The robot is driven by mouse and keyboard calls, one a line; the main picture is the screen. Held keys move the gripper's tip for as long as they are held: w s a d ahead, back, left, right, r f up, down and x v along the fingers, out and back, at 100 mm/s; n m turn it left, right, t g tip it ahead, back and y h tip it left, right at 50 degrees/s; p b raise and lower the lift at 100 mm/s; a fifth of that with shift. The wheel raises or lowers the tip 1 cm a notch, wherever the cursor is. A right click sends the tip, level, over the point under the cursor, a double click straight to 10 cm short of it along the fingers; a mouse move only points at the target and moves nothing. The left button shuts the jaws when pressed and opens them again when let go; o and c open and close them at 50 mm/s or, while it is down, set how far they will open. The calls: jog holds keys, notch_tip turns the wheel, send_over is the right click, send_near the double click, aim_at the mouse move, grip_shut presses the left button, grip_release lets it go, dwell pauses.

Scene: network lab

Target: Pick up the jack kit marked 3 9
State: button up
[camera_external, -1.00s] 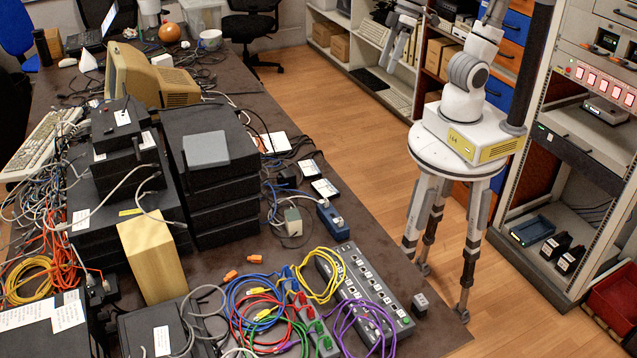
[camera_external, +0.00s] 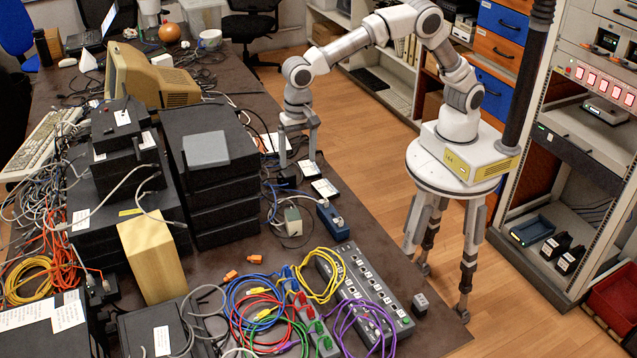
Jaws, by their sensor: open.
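Two small dark boxes with white tops lie near the table's right edge: a farther box (camera_external: 309,169) and a nearer box (camera_external: 325,189). They may be the jack kits, but any marking on them is too small to read, so I cannot tell which is marked 3 9. My gripper (camera_external: 298,162) is open and empty, pointing down with its fingers apart. It hangs over or just beside the farther box; its exact height is hard to tell. A small black item (camera_external: 286,179) lies just below the left finger in the picture.
A blue device (camera_external: 332,220) and a pale green-grey box (camera_external: 292,221) stand nearer the camera. A tall stack of black boxes (camera_external: 210,170) rises to the left of my gripper. Cables and power strips (camera_external: 362,290) fill the near table.

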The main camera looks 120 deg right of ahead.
jog(key=m, duration=0.1)
send_over(293, 215)
notch_tip(293, 215, down, 5)
jog(key=shift+m+g, duration=0.3)
notch_tip(293, 215, down, 11)
jog(key=shift+a+f+b, duration=0.15)
jog(key=shift+f+b, duration=0.05)
jog(key=shift+b, duration=0.95)
jog(key=shift+d+f+b, duration=0.2)
jog(key=shift+f+b, duration=0.25)
jog(key=shift+f, duration=2.45)
jog(key=shift+r, duration=0.1)
grip_shut()
